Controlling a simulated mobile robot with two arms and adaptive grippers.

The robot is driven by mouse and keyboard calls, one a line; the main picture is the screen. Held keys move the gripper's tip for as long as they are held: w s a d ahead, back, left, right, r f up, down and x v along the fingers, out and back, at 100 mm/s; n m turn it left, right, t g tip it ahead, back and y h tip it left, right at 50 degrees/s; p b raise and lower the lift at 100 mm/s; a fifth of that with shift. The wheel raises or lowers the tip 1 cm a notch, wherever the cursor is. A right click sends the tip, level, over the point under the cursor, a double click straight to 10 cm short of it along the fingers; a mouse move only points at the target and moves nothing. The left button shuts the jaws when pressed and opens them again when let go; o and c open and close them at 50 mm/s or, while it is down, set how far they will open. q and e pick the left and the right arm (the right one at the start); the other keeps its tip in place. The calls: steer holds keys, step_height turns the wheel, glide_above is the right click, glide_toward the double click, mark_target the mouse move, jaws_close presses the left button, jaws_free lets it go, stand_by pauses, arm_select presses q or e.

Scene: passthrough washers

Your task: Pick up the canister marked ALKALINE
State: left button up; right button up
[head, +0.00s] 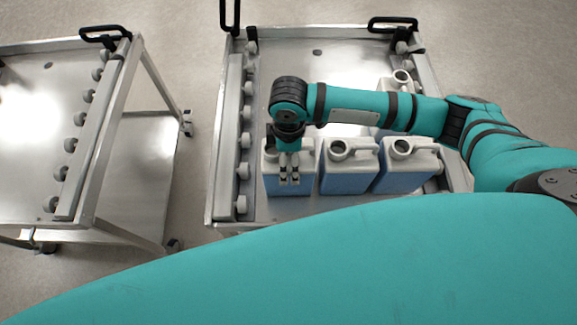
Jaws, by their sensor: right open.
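Several white canisters with blue lower parts stand on the right-hand cart. Three are in a front row: the left one (270,184), the middle one (345,181) and the right one (411,176). Another canister (402,79) is at the back right, partly hidden by my right arm. No marking is legible, so I cannot tell which is ALKALINE. My right gripper (289,182) is open, pointing down over the left front canister and covering part of it. Whether it touches the canister is unclear. My left gripper is out of view.
The metal cart (285,63) has a row of rollers along its left side and black handles at the back. A second cart (40,95) stands to the left, with bare floor (190,60) between them. My own teal arm fills the bottom.

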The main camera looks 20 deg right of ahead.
steer(key=shift+f, duration=0.15)
steer(key=c, duration=1.4)
steer(key=shift+w+a+r, duration=0.1)
steer(key=shift+w+r, duration=0.05)
steer(key=shift+r, duration=0.05)
